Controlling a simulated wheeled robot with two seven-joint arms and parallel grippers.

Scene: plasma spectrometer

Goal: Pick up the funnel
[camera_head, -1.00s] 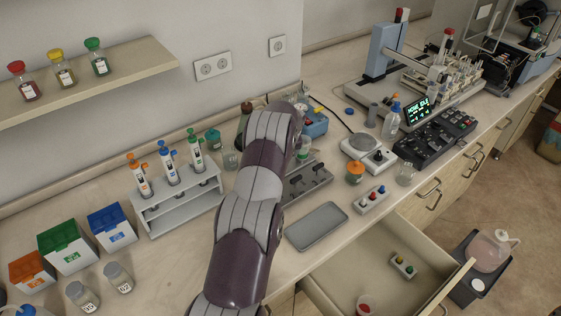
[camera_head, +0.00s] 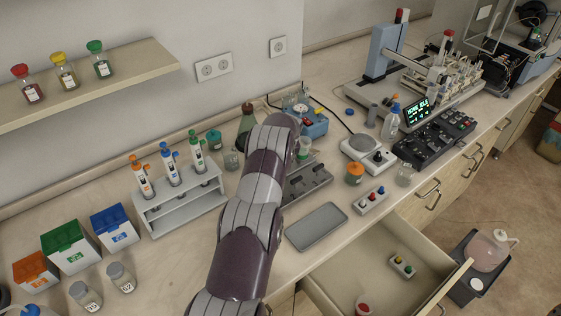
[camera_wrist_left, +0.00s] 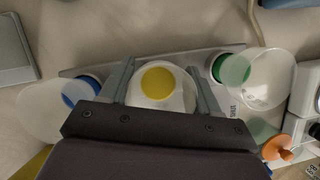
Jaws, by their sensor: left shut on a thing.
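My left gripper (camera_wrist_left: 160,70) points down in the wrist view. Its two fingers are shut on a pale translucent funnel with a yellow centre (camera_wrist_left: 158,84), seen from above. A clear funnel with a blue part (camera_wrist_left: 45,112) is on its left, and one with a green part (camera_wrist_left: 262,82) is on its right. A grey stand (camera_wrist_left: 240,50) lies beneath them. In the head view my left arm hides the gripper and the held funnel; the green-marked funnel (camera_head: 304,146) shows just right of the arm. I cannot tell whether the held funnel is clear of its stand.
A grey slotted block (camera_head: 308,182) and a flat tray (camera_head: 316,227) lie right of my arm. A pipette rack (camera_head: 180,205) stands to the left. An orange-capped jar (camera_head: 355,173) and a stirrer (camera_head: 368,150) are to the right. An open drawer (camera_head: 385,265) juts out in front.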

